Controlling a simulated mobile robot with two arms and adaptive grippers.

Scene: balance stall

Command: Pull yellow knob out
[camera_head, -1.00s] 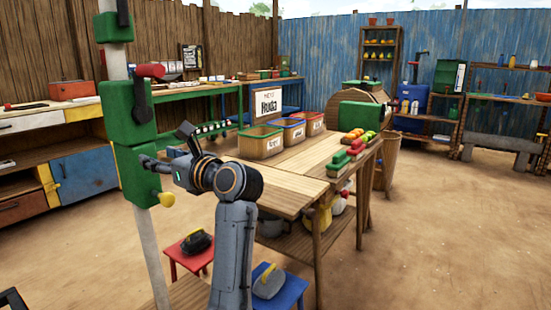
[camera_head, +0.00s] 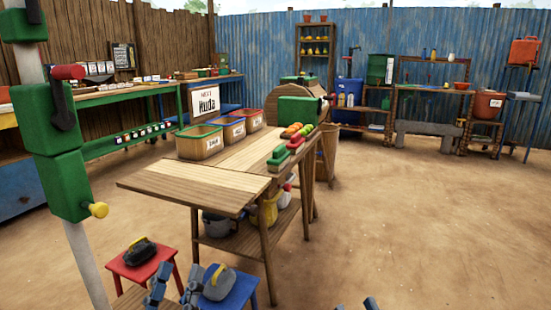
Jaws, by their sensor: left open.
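The yellow knob (camera_head: 97,209) sticks out to the right from the lower green box (camera_head: 62,186) on a pale upright post at the left. How far it is pulled out is hard to tell. My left gripper (camera_head: 177,284) is at the bottom edge, below and to the right of the knob, well apart from it. Its two fingers are spread and nothing shows between them. Only a tip of my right gripper (camera_head: 370,303) shows at the bottom edge; the rest is cut off.
A dark lever with a red handle (camera_head: 68,72) is on the post above the knob. Open dirt floor lies right.

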